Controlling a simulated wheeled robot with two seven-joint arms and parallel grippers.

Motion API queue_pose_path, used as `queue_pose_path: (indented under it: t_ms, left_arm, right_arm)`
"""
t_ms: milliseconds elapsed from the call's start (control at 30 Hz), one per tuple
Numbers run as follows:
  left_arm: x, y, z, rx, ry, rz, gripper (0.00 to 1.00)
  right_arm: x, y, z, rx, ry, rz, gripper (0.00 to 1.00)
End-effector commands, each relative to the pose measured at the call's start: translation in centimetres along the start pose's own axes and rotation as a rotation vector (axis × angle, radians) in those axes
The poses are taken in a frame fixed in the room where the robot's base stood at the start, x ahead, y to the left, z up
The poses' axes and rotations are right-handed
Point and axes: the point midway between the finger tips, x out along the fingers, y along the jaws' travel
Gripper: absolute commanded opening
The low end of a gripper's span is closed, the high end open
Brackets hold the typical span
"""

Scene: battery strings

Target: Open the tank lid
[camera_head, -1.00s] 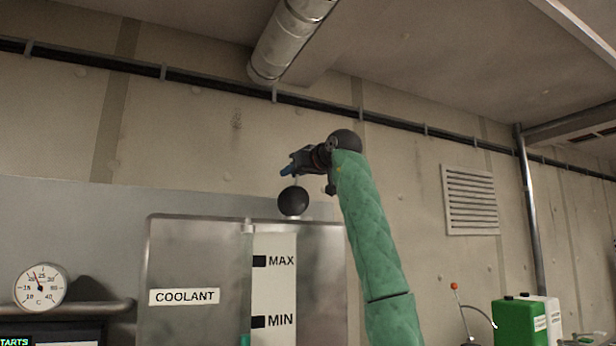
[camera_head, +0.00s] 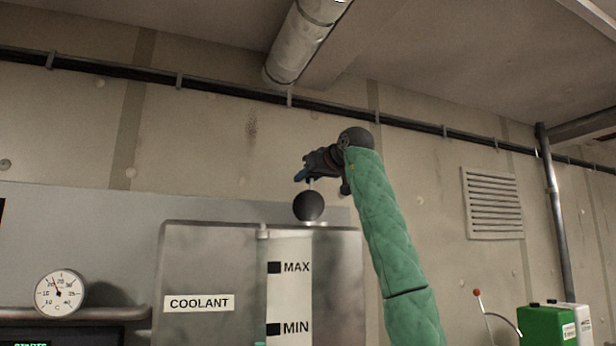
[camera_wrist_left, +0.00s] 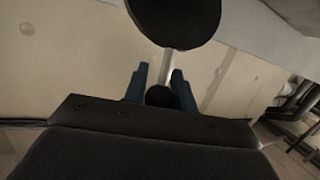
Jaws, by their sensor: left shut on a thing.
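The grey metal coolant tank (camera_head: 200,262) stands in the middle of the head view, with a MAX and MIN level strip. A round black piece with a thin pale stem, seemingly the tank lid (camera_head: 308,206), shows at the tank's top edge. I cannot tell whether it touches the tank. My left gripper (camera_head: 305,176) is above it, shut on the stem's small dark knob. In the left wrist view the black disc of the lid (camera_wrist_left: 176,18) and its stem show beyond the blue fingers of the left gripper (camera_wrist_left: 160,92). My right gripper is not in view.
A round dial gauge (camera_head: 60,293) is left of the tank. A pale pipe (camera_head: 300,45) hangs from the ceiling above. A wall vent (camera_head: 492,203) and a green container (camera_head: 546,326) are at the right.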

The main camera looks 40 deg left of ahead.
Motion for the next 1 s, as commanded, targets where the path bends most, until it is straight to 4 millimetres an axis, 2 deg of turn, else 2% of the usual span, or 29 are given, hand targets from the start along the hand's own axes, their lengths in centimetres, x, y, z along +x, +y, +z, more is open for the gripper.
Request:
queue_pose_path:
  t_ms: [33, 200, 567, 600, 700, 1000]
  left_arm:
    - [0.4, 0.1, 0.5, 0.004, -0.009, -0.001, 0.0]
    - [0.4, 0.1, 0.5, 0.004, -0.009, -0.001, 0.0]
    - [0.4, 0.1, 0.5, 0.004, -0.009, -0.002, 0.0]
    - [0.4, 0.1, 0.5, 0.004, -0.009, -0.002, 0.29]
    - [0.3, 0.1, 0.5, 0.003, -0.007, -0.001, 0.48]
    - [0.1, 0.0, 0.2, 0.001, -0.003, 0.0, 0.48]
  right_arm:
    - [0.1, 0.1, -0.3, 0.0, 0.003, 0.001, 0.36]
    - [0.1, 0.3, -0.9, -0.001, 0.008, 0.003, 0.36]
    - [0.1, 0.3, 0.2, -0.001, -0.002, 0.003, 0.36]
    - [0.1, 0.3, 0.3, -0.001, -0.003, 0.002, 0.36]
    - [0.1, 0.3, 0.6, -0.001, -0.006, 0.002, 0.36]
    - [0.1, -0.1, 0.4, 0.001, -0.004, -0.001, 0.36]
